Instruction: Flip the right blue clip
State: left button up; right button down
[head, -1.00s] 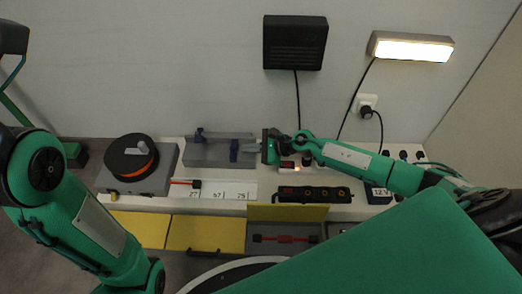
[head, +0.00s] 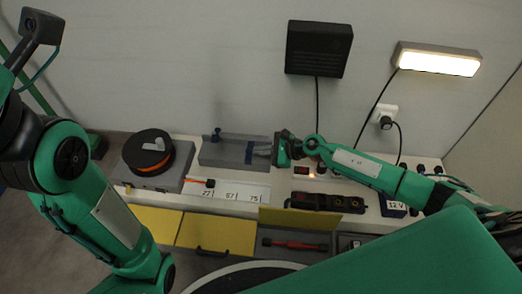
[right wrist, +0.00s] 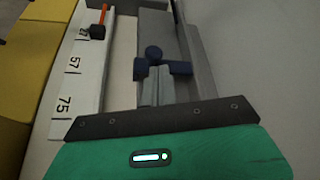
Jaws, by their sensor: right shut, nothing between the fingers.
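The right blue clip (head: 249,152) lies as a dark blue bar across the grey tray (head: 207,155). The left blue clip (head: 217,134) is a small upright knob at the tray's back left. My right gripper (head: 260,150) reaches in from the right, shut and empty, with its fingertips close to the right clip. In the right wrist view the grey fingers (right wrist: 155,75) hide the middle of a blue bar (right wrist: 180,68); I cannot tell whether they touch it.
An orange-black spool (head: 148,153) stands left of the tray. Yellow lids (head: 215,235) and a red tool (head: 295,244) are nearer.

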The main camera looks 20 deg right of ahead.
jog(key=shift+w+r+m+g+p, duration=0.1)
jog(key=shift+r+m+g+p, duration=0.3)
jog(key=shift+p, duration=0.15)
jog(key=shift+w+d+r+m+p, duration=0.1)
jog(key=shift+r+m+p, duration=0.1)
jog(key=shift+m+p, duration=0.15)
jog(key=shift+w+d+r+m+g+y+p, duration=0.1)
jog(key=shift+w+r+m+g+y+p, duration=0.2)
jog(key=shift+r+m+g+y+p, duration=0.3)
jog(key=shift+w+d+r+m+g, duration=0.2)
jog(key=shift+w+m+g, duration=0.2)
jog(key=shift+m+g, duration=0.45)
jog(key=shift+w+d+r+m+g+y, duration=0.2)
jog(key=shift+w+m+g+y, duration=0.35)
jog(key=shift+m, duration=0.25)
jog(key=shift+w+d+r, duration=0.1)
jog(key=shift+d+r, duration=0.05)
jog(key=shift+r, duration=0.1)
